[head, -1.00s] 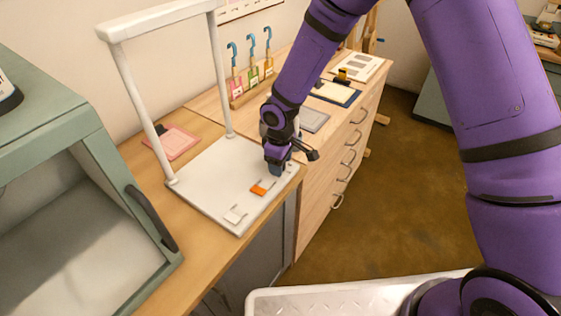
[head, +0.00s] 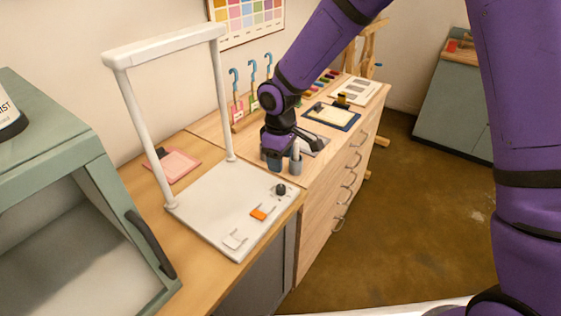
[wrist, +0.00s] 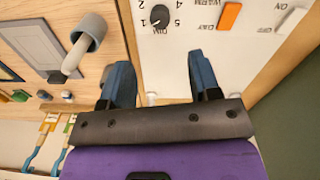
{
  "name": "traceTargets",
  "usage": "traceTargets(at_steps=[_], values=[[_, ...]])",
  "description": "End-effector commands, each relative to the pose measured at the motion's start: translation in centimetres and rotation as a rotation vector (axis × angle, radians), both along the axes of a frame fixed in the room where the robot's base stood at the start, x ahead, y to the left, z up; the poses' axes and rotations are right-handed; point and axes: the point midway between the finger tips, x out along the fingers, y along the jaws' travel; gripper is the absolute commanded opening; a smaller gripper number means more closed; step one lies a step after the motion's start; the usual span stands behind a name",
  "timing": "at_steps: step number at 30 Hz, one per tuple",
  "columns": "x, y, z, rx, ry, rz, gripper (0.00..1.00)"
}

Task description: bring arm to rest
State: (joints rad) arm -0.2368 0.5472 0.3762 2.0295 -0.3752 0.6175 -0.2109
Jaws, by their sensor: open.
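My gripper (head: 277,163) is open and empty. In the head view it hangs above the far end of the white lamp base (head: 205,205), by its dark dim knob (head: 281,188). In the wrist view, the two blue-grey fingers of my gripper (wrist: 161,78) are well apart with nothing between them. The knob (wrist: 160,16) shows beyond them, clear of the fingers, along with an orange switch (wrist: 230,14) and a white switch (wrist: 291,20).
A grey cylindrical object (head: 296,162) stands close beside my gripper. A blue-edged board (head: 332,116) and hanging hooked tags (head: 252,90) are farther back. The green cabinet (head: 60,150) is at left. Open floor (head: 400,210) lies right of the drawers.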

Motion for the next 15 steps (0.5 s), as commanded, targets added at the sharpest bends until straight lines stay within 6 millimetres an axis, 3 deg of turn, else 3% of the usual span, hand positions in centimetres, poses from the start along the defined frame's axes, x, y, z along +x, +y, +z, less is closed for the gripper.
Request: traceTargets(at_steps=[11,15], values=[[0.0,-0.2,0.2,-0.001,-0.003,-0.004,0.57],[0.1,-1.6,2.2,-0.007,-0.027,-0.042,0.57]])
